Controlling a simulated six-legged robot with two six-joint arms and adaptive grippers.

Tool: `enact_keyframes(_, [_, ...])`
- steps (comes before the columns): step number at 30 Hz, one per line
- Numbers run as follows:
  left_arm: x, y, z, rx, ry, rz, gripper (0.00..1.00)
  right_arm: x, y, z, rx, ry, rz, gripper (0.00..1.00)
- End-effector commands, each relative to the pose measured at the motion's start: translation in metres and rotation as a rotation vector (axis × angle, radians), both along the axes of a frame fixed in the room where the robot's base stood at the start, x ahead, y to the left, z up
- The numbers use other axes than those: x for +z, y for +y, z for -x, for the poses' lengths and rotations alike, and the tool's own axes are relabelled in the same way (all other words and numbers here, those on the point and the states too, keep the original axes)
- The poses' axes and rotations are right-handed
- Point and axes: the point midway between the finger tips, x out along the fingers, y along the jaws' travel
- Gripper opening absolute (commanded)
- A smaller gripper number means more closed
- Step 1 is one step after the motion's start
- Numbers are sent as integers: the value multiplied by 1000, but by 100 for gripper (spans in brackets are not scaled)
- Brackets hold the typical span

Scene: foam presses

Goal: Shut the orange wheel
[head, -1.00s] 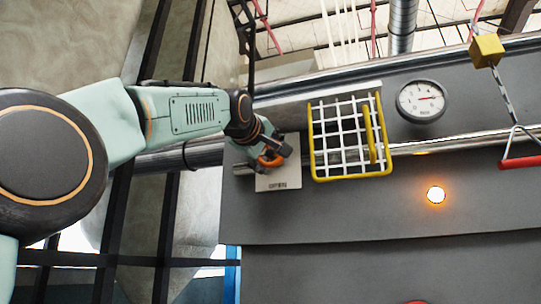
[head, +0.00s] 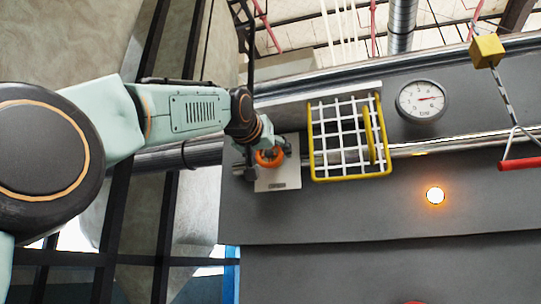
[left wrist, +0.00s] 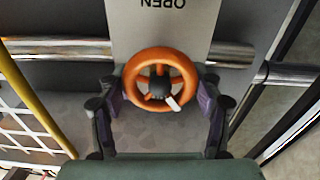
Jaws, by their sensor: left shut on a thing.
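The orange wheel (left wrist: 181,60) is a round handwheel with spokes, a dark hub and a small pale knob or handle. It sits in front of a pale plate (left wrist: 200,22) marked OPEN, which reads upside down in the left wrist view. In the head view the orange wheel (head: 269,158) is partly hidden by my left gripper (head: 266,150). In the left wrist view my left gripper (left wrist: 161,100) has one finger on each side of the wheel and is shut on its rim. My right gripper is in neither view now.
A yellow-framed white wire guard (head: 347,179) stands right of the wheel. Beyond it are a round gauge (head: 421,101), a lit orange lamp (head: 435,196) and a red pull handle (head: 519,164) hanging from a yellow block. A metal pipe (head: 430,146) runs along the grey panel.

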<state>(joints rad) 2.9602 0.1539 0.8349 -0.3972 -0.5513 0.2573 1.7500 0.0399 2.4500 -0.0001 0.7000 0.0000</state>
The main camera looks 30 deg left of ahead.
Motion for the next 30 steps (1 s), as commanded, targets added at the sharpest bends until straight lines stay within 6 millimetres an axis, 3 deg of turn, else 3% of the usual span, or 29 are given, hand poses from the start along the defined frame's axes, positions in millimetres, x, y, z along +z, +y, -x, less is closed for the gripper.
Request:
enact_keyframes(1, [-7,-1,-2,0,28,-40,34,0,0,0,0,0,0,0])
enact_keyframes(16, [-7,-3,-3,-3,128,-459,34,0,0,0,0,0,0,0])
enact_keyframes(30, [-8,-3,-3,-4,171,-640,34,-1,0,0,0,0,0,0])
